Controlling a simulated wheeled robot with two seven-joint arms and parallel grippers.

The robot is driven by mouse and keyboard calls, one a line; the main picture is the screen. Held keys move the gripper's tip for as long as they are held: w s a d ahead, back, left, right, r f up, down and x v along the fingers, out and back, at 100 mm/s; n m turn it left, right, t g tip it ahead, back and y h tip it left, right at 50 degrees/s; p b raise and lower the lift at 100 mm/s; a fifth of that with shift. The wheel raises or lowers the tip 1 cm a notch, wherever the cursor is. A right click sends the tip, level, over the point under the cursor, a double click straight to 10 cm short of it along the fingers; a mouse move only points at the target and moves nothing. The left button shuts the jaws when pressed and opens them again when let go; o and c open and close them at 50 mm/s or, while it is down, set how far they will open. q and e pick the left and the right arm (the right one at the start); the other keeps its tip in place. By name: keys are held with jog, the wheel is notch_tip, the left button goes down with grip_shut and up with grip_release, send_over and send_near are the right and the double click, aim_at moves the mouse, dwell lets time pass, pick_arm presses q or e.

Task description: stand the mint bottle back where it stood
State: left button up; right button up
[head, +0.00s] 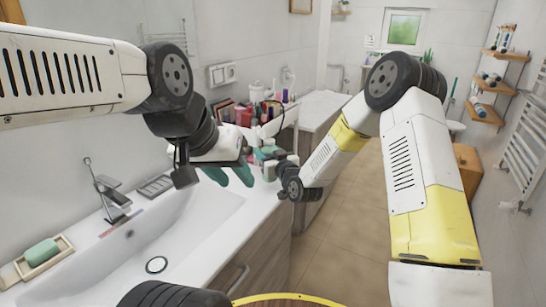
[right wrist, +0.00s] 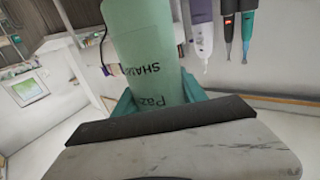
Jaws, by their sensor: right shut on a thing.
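The mint bottle (right wrist: 145,50) fills the upper middle of the right wrist view, with dark lettering on its side. My right gripper (right wrist: 160,95) has teal fingers on both sides of the bottle and is shut on it. In the head view my right gripper (head: 267,154) is above the counter beyond the basin; the bottle is small and partly hidden there, so its height above the counter is unclear. My left gripper (head: 231,175) hangs over the basin's far edge, just left of the right one, its teal fingers apart with nothing seen between them.
The white sink basin (head: 175,235) and tap (head: 107,190) are in front. A soap dish (head: 42,258) is at the lower left. Colourful cosmetics (head: 262,112) crowd the cart behind my grippers. Open floor (head: 335,235) lies to the right.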

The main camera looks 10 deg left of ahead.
jog(key=shift+w+a+f, duration=0.2)
jog(key=shift+w+f, duration=0.4)
jog(key=shift+f, duration=0.3)
jog(key=shift+w+a+f, duration=0.2)
jog(key=shift+w+f, duration=0.35)
jog(key=shift+f, duration=0.35)
jog(key=shift+f, duration=0.15)
jog(key=o, duration=1.4)
